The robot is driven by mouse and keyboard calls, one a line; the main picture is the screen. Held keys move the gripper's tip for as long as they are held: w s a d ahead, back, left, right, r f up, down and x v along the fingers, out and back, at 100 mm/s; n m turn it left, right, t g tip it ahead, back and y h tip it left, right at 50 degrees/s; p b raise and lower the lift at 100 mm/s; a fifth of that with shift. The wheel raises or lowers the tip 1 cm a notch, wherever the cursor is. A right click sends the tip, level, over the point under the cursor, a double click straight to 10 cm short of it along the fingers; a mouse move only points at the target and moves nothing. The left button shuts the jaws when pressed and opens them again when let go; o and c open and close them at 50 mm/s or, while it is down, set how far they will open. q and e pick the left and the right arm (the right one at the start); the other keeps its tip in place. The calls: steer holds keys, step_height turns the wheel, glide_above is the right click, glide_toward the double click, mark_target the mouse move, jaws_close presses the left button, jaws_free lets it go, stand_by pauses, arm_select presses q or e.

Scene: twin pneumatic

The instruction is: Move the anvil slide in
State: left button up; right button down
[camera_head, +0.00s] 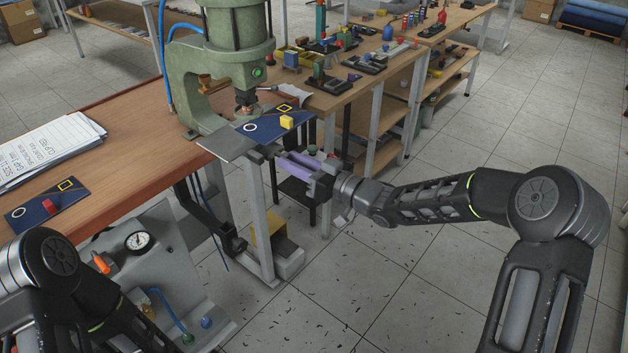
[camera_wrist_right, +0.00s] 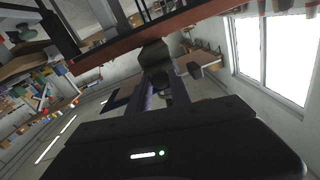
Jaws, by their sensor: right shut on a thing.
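The green press (camera_head: 222,75) stands at the bench edge, its ram (camera_head: 246,98) pointing down. The anvil slide (camera_head: 227,143) is a flat grey plate that sticks out in front of the press. A blue card (camera_head: 265,125) with a white ring and a yellow outline lies at the plate, and a yellow block (camera_head: 287,121) is on the card. My right gripper (camera_head: 283,158) is shut on the slide's front end, just below the card. In the right wrist view the fingers (camera_wrist_right: 157,88) meet a dark grey part (camera_wrist_right: 155,54). My left gripper is out of view.
A second blue card (camera_head: 30,216) with a red block (camera_head: 50,206) lies on the wooden bench (camera_head: 110,165), near papers (camera_head: 50,143). A gauge panel (camera_head: 138,242) stands below the bench. Another workbench (camera_head: 330,98) with several fixtures is behind.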

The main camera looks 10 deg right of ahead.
steer(key=shift+r, duration=0.15)
steer(key=c, duration=1.2)
jaws_free()
steer(key=shift+w+a, duration=0.1)
steer(key=shift+w, duration=0.1)
steer(key=shift+o, duration=0.2)
steer(key=v, duration=0.8)
steer(key=shift+b, duration=0.35)
